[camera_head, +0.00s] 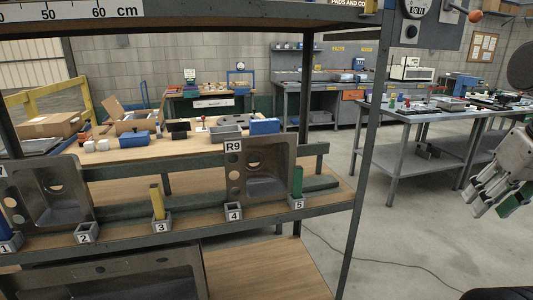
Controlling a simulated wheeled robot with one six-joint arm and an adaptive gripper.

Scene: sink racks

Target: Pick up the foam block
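My gripper (492,208) is at the right edge, in front of the aisle and well right of the rack. No block is clearly marked as foam. A yellow upright block (157,202) stands in the holder numbered 3 (161,226). A green upright block (297,181) stands in holder 5 (298,203). A blue block (4,225) shows at holder 1 on the left edge. Holders 2 (87,233) and 4 (234,211) look empty.
Steel sinks, one labelled R9 (262,165), lean on the rack shelf (200,230) behind the holders. A rack post (365,150) stands between the shelf and my gripper. Grey workbenches (430,125) stand behind. The floor (400,235) right of the rack has a cable.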

